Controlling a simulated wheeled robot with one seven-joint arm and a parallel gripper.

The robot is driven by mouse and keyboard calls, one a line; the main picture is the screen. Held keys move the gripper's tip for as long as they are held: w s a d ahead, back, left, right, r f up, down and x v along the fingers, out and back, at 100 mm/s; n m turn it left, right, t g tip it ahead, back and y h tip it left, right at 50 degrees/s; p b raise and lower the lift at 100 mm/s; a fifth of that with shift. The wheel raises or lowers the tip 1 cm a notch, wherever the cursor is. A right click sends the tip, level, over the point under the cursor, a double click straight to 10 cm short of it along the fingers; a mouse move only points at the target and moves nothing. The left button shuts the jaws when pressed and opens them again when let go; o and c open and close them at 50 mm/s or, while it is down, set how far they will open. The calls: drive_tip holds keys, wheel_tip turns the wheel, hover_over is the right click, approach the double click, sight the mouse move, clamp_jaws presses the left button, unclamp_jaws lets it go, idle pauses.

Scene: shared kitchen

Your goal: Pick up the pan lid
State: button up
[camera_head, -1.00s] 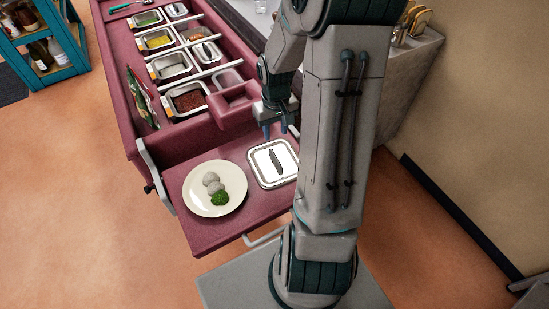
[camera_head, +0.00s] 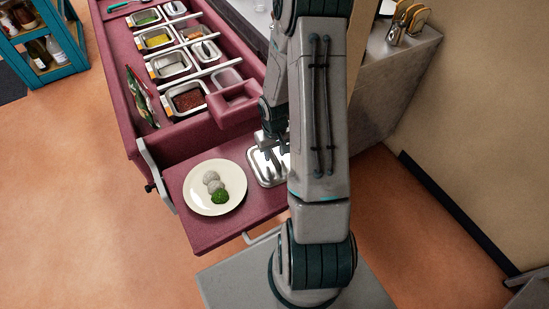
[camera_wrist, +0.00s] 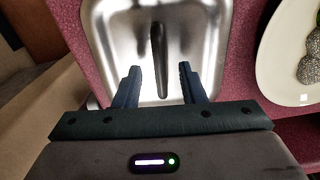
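The pan lid (camera_wrist: 120,40) is a shiny steel square with rounded corners and a dark bar handle (camera_wrist: 160,62). It lies on the red pull-out board beside the plate, and its left part (camera_head: 256,170) shows in the head view. My gripper (camera_wrist: 159,84) is over the lid with its two dark fingers apart, one on each side of the handle's near end. The handle is not clamped. In the head view my gripper (camera_head: 274,158) is low over the lid, and my arm hides the lid's right side.
A cream plate (camera_head: 232,176) with two grey balls and a green one stands left of the lid. The red counter (camera_head: 190,143) behind holds several steel food pans. A packet (camera_head: 139,95) lies at its left. Open floor is at the left.

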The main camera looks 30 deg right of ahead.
drive_tip(key=shift+f, duration=0.65)
clamp_jaws()
drive_tip(key=shift+r, duration=0.15)
